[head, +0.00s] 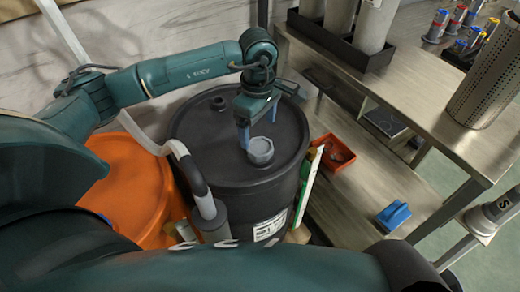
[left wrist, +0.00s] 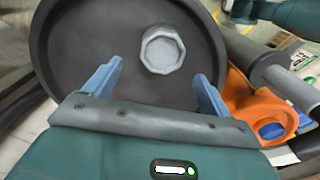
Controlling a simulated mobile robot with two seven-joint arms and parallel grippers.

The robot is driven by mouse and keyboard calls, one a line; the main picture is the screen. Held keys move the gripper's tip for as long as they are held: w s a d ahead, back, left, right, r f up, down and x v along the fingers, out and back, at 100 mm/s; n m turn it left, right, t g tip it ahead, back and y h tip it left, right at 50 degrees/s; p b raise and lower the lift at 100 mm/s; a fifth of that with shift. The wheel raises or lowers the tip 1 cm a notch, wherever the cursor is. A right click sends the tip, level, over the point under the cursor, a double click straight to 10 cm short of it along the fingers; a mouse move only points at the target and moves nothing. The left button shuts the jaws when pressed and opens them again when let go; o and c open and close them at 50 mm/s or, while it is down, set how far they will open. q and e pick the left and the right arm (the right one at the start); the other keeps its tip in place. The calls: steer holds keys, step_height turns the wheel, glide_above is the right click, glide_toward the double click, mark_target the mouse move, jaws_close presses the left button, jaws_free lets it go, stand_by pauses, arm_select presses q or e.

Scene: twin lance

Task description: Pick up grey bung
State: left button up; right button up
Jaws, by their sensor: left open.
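The grey bung (head: 260,150) is a light grey, many-sided cap on the lid of the black drum (head: 200,135). My left gripper (head: 258,128) hangs over the drum lid just behind the bung, pointing down. In the left wrist view the bung (left wrist: 162,50) lies ahead of the two blue fingers, roughly between their lines. The left gripper (left wrist: 160,85) is open and empty, its fingers wide apart. The fingers look apart from the bung; the exact height gap is unclear. My right gripper is in neither view.
An orange drum (head: 130,185) stands left of the black drum. A pump-like tube (head: 195,175) rises at its front left. A steel bench (head: 420,95) is to the right, with a red tray (head: 333,153) and a blue object (head: 393,215) on a lower shelf.

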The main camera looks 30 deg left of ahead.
mark_target(259, 145)
arm_select(q)
step_height(259, 145, down, 5)
steer(key=shift+s+d+f, duration=0.1)
steer(key=shift+s+f, duration=0.05)
steer(key=shift+f, duration=0.05)
steer(key=c, duration=1.1)
